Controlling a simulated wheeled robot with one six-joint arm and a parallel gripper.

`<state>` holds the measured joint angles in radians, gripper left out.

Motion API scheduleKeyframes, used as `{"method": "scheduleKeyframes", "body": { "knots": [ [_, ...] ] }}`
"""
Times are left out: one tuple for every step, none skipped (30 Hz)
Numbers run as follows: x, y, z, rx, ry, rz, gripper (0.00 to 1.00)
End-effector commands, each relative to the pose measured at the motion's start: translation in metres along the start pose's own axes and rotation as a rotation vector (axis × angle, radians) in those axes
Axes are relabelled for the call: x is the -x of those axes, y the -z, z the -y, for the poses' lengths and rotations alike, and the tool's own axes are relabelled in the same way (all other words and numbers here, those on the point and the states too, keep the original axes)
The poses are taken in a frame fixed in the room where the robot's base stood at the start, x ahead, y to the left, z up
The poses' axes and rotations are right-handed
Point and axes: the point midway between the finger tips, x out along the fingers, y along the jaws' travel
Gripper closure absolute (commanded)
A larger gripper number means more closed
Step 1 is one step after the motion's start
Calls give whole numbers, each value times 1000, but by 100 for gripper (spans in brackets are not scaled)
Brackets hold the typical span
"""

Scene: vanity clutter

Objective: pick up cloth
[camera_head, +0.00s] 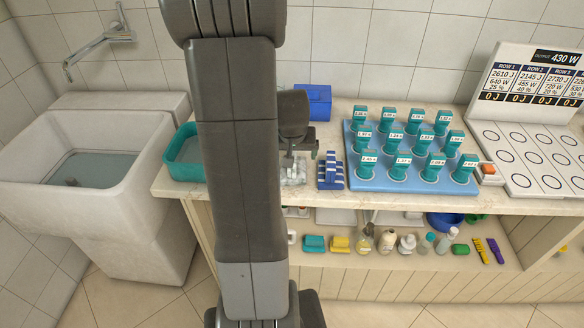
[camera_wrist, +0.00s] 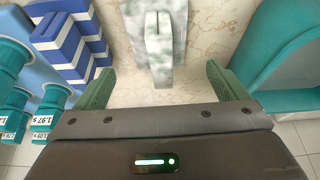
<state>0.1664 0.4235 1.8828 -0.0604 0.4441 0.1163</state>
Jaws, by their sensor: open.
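A mottled white and grey-green piece, which looks like the cloth (camera_wrist: 182,42), lies on the counter ahead of my gripper in the wrist view. A raised narrow part stands along its middle. In the head view the cloth (camera_head: 297,178) is small, pale and partly hidden behind my arm and gripper. My gripper (camera_wrist: 160,76) is open, with its two green fingers spread wide on either side of the cloth's line. Nothing is held between them. In the head view my gripper (camera_head: 291,155) is just above the cloth; I cannot tell the exact gap.
A blue-and-white striped stack (camera_head: 330,172) stands close to the right. A teal basin (camera_head: 186,158) is to the left, partly behind my arm. A blue box (camera_head: 314,101) is behind. A blue tray (camera_head: 360,181) with several teal-capped containers is farther right. A sink (camera_head: 120,196) is far left.

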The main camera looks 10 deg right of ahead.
Motion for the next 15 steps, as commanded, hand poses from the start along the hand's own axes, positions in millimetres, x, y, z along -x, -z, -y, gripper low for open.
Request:
{"method": "scheduleKeyframes", "body": {
  "knots": [
    [-2,0,0,0,0,0,7],
    [-3,0,0,0,0,0,7],
    [-4,0,0,0,0,0,7],
    [-6,0,0,0,0,1,7],
    [-7,0,0,0,0,1,7],
    [-10,-1,0,0,0,2,7],
    [-12,-1,0,0,0,3,7],
    [-15,-1,1,-1,0,3,7],
    [-20,-2,1,-1,0,5,7],
    [-24,-2,1,-1,0,4,7],
    [-27,-2,2,-1,0,4,7],
    [-32,-3,2,-1,0,5,7],
    [-36,-3,2,-1,0,4,7],
    [-40,-3,2,0,0,4,7],
    [-44,-3,2,0,0,3,7]
  ]
}}
